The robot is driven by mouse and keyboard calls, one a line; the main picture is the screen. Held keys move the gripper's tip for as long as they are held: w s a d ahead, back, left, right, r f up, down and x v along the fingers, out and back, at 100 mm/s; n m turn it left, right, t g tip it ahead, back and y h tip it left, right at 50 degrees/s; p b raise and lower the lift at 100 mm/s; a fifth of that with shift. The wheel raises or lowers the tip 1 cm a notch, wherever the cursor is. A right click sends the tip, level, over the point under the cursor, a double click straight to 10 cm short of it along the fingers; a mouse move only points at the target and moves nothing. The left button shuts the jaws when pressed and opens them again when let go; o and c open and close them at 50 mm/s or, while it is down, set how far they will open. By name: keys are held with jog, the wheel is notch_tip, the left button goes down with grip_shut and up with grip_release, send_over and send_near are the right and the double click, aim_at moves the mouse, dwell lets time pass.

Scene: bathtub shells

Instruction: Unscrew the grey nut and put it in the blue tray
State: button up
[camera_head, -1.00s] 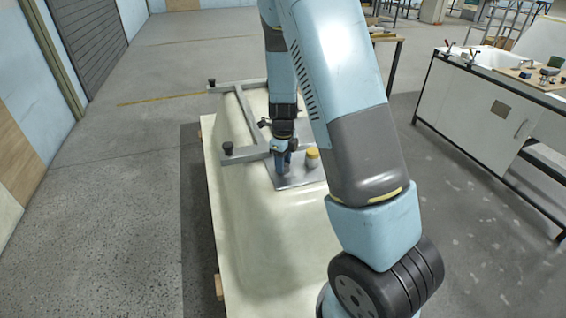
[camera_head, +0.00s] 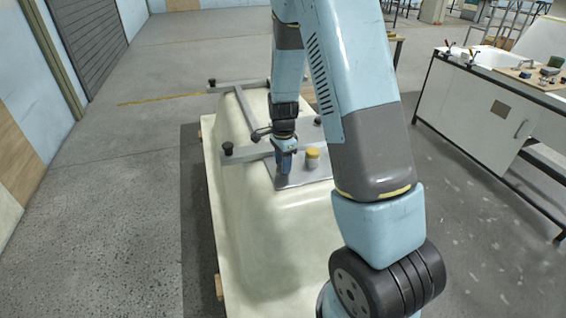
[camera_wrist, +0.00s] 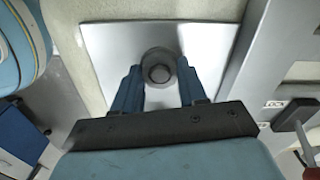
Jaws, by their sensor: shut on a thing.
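The grey nut (camera_wrist: 158,66) is round and dark grey, and it sits over the pale metal plate (camera_wrist: 103,45) in the wrist view. My gripper (camera_wrist: 159,75) has its two blue fingers on either side of the nut and is shut on it. In the head view my gripper (camera_head: 284,170) points down at the plate (camera_head: 302,177) on the tub shell, and the nut is hidden there. A dark blue object (camera_wrist: 22,135) shows at the left edge of the wrist view; I cannot tell whether it is the blue tray.
A grey metal frame (camera_head: 243,153) with black knobs lies across the cream tub shell (camera_head: 255,245). A white workbench (camera_head: 490,110) stands at the right. The floor at the left is clear.

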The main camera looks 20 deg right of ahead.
jog(key=shift+n, duration=1)
jog(key=o, duration=1.1)
jog(key=shift+c, duration=0.6)
jog(key=m, duration=1.3)
